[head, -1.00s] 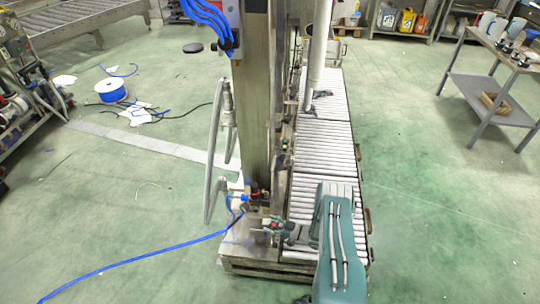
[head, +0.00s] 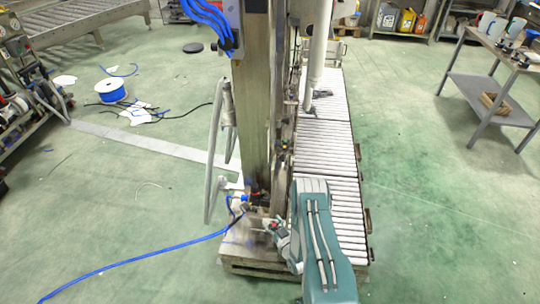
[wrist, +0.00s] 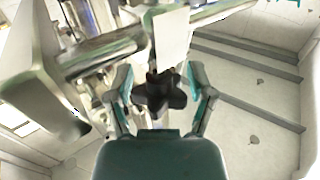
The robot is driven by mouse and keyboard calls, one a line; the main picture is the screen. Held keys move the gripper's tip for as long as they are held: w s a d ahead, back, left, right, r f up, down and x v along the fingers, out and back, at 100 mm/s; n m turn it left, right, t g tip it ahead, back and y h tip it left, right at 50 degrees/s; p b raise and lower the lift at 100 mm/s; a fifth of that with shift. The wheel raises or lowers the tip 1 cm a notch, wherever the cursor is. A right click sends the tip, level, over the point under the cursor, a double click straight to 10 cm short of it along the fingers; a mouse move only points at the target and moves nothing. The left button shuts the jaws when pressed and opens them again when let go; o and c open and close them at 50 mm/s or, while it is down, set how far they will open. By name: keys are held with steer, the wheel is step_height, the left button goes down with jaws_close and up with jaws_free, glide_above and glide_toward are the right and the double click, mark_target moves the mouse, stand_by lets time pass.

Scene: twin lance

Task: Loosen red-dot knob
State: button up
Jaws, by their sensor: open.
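A black, lobed star knob (wrist: 160,94) is in the middle of the wrist view, below a pale blank plate or tag (wrist: 171,38). No red dot can be made out on it. My gripper (wrist: 158,80) is open, with one finger to the left and one to the right of the knob. A gap shows on both sides, so the fingers do not appear to touch it. In the head view my gripper (head: 280,236) is low beside the foot of the steel column (head: 256,110); the knob cannot be made out there.
A roller conveyor (head: 325,150) runs away behind the column. A blue hose (head: 150,256) lies on the green floor at the left. A grey bent pipe (head: 213,150) stands left of the column. A metal table (head: 486,97) is far right. Open floor lies on both sides.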

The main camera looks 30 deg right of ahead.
steer(key=s, duration=1.1)
steer(key=w+d+r+n+g, duration=0.3)
steer(key=w+d+r+g, duration=0.1)
steer(key=w+r, duration=1)
step_height(320, 180, up, 17)
steer(key=w+a+g+h, duration=0.2)
steer(key=shift+w+a+m+g, duration=0.15)
steer(key=shift+w+m+g, duration=0.15)
steer(key=shift+m, duration=0.1)
